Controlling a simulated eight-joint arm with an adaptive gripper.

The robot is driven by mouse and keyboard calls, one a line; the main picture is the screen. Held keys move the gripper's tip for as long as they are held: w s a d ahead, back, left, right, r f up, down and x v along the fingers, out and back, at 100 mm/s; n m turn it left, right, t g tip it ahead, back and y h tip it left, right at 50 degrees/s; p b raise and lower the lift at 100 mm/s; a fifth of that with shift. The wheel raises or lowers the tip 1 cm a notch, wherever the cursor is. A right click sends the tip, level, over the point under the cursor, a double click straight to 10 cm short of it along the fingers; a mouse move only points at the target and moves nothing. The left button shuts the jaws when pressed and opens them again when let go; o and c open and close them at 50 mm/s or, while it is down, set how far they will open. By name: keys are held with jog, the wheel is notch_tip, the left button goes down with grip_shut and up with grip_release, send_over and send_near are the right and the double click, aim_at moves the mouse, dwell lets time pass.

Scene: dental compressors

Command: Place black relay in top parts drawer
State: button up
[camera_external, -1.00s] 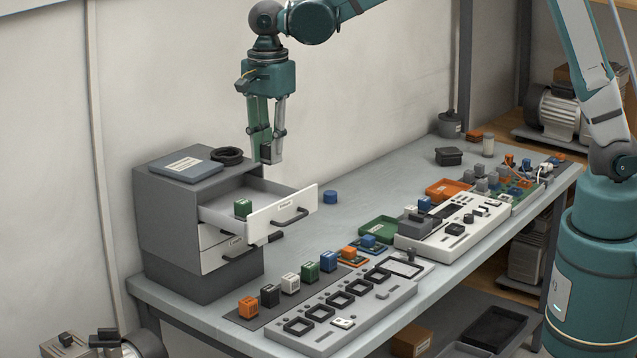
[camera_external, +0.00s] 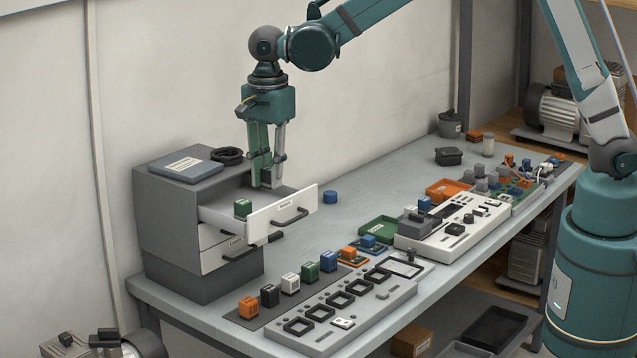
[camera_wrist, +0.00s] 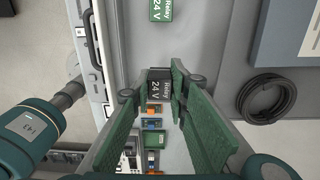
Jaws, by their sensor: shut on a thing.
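My gripper (camera_external: 267,186) points straight down over the open top drawer (camera_external: 283,215) of the grey cabinet. It is shut on a black relay (camera_external: 266,178), which shows dark between the fingertips. In the wrist view the black relay (camera_wrist: 159,89), with a white "Relay 24 V" label, sits between the green finger pads. The fingertips are low, near the drawer's far side; whether the relay touches the drawer floor cannot be told. A green relay (camera_external: 243,208) stands in the drawer nearer the front left; it also shows at the top of the wrist view (camera_wrist: 161,10).
A blue-grey book (camera_external: 186,165) and a black cable coil (camera_external: 228,155) lie on the cabinet top. Another black relay (camera_external: 270,295) stands in a row of coloured relays on the bench. The drawer floor between green relay and gripper is clear.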

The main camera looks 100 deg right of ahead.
aim_at(269, 168)
jog(key=shift+f, duration=0.25)
jog(key=shift+f, duration=2.05)
jog(key=shift+f, duration=0.15)
jog(key=o, duration=0.8)
jog(key=shift+o, duration=0.2)
jog(key=shift+r, duration=6.15)
